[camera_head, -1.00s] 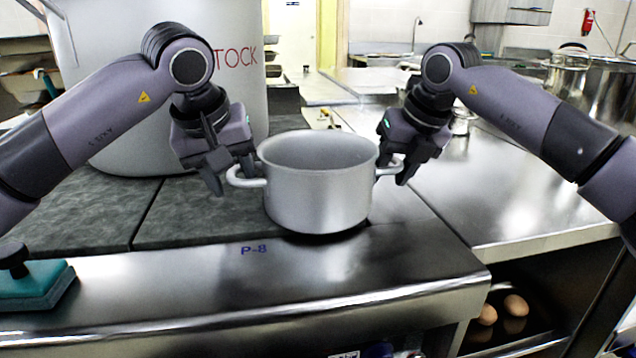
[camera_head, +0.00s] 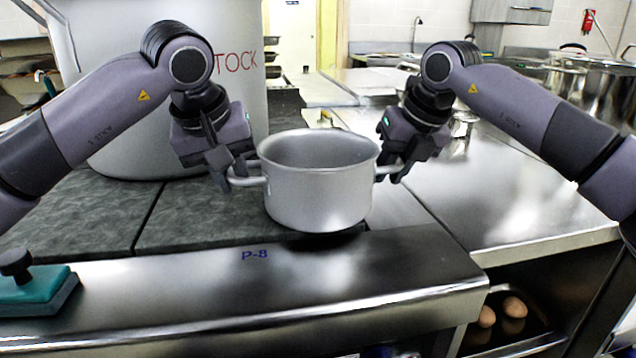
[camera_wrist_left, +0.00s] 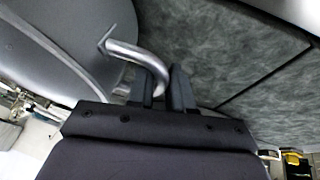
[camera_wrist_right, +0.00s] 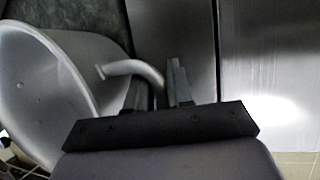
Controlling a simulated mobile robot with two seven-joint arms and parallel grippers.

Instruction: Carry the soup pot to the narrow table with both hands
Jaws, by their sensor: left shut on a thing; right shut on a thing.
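The soup pot (camera_head: 318,195) is a plain grey metal pot with a loop handle on each side. It is upright and looks empty inside. My left gripper (camera_head: 232,176) is shut on its left handle, and the left wrist view shows the handle (camera_wrist_left: 135,52) between the fingers (camera_wrist_left: 168,88). My right gripper (camera_head: 396,172) is shut on the right handle, and the right wrist view shows that handle (camera_wrist_right: 130,68) at the fingers (camera_wrist_right: 160,88). A dark shadow lies under the pot. I cannot identify the narrow table for certain.
A large stockpot (camera_head: 240,100) marked STOCK stands behind my left arm on the dark stove top (camera_head: 200,215). A teal scrubber (camera_head: 35,290) lies at the front left. A steel counter (camera_head: 480,190) extends on the right, mostly clear. Brown eggs (camera_head: 514,307) lie on a shelf below.

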